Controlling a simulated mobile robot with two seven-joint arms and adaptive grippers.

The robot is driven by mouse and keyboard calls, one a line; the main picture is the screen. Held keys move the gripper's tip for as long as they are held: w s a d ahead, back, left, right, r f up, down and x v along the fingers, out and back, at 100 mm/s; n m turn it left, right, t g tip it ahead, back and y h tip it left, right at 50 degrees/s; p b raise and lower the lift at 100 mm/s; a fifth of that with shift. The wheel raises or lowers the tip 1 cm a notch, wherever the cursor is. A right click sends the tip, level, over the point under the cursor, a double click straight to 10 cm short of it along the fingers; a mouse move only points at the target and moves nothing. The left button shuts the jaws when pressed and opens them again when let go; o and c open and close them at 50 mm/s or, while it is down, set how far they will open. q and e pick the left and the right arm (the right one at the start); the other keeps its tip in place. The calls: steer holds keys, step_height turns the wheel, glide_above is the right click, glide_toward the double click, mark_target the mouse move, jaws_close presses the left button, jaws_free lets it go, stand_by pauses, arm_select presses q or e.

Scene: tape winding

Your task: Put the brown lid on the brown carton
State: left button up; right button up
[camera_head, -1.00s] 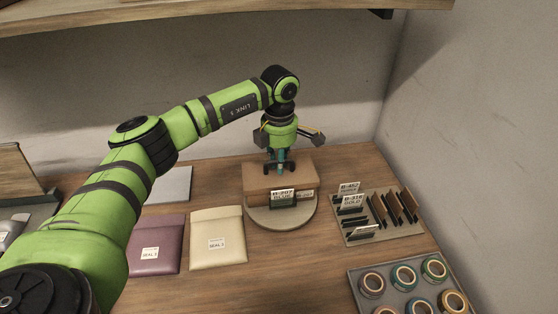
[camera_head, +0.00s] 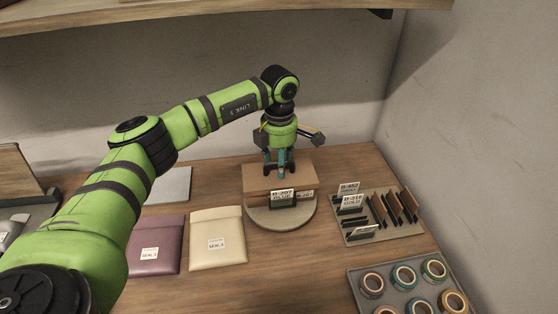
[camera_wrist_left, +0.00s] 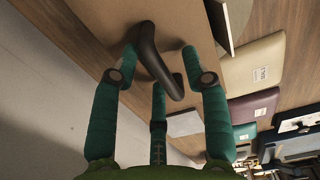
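The brown carton (camera_head: 257,200) stands on a round grey turntable. The brown lid (camera_head: 255,175) lies on top of it, flat as far as I can see. The lid's dark arched handle (camera_wrist_left: 148,50) rises from its brown surface (camera_wrist_left: 105,30) in the left wrist view. My left gripper (camera_head: 279,168) points straight down over the lid. Its teal fingers (camera_wrist_left: 160,80) are spread around the handle, with visible gaps, so it looks open. The fingers and handle hide part of the lid's middle. My right gripper is not in view.
The turntable (camera_head: 284,221) carries the carton and a B-207 sign (camera_head: 284,198). A rack (camera_head: 385,236) of upright cards and a tray (camera_head: 364,300) of tape rolls lie to the right. Cream (camera_head: 217,240) and purple (camera_head: 156,246) envelopes lie left. A shelf (camera_head: 200,12) hangs above.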

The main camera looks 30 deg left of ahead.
arm_select(q)
steer(key=shift+r, duration=3.8)
